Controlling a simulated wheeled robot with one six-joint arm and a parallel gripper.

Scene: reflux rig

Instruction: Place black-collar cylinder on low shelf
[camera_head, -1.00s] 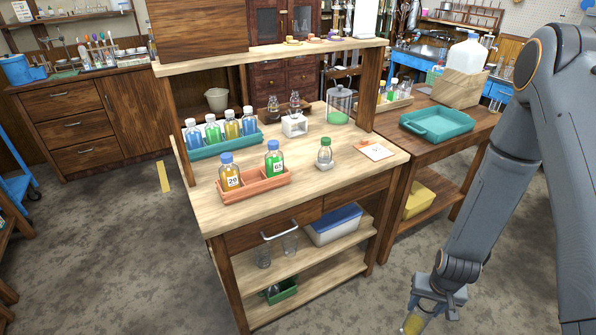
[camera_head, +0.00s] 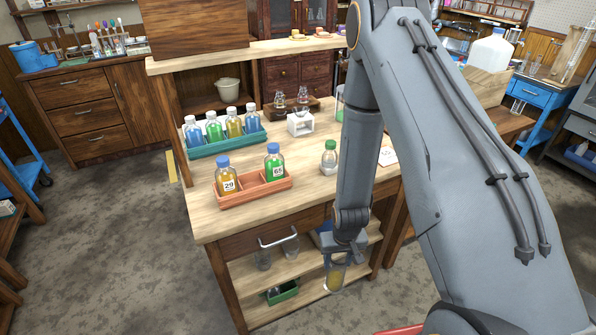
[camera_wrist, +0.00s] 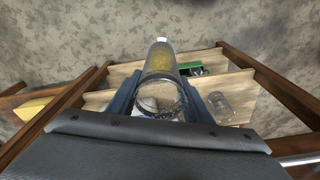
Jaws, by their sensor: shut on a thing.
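My gripper (camera_head: 341,250) is shut on a clear glass cylinder (camera_head: 336,277) with yellow contents, in front of the shelves under the bench. In the wrist view the cylinder (camera_wrist: 160,64) runs away from the jaws (camera_wrist: 160,100) toward a pale far end. The bottom shelf (camera_head: 254,313) carries a green bin (camera_head: 282,293). The cylinder overlaps the shelves in the picture; I see no clear contact.
On the bench stand an orange tray (camera_head: 254,193) with two bottles, a teal rack (camera_head: 228,147) with several bottles, and a green-capped bottle (camera_head: 329,157). A drawer handle (camera_head: 278,238) juts out above the shelves. Bench legs (camera_head: 226,290) flank the shelf opening.

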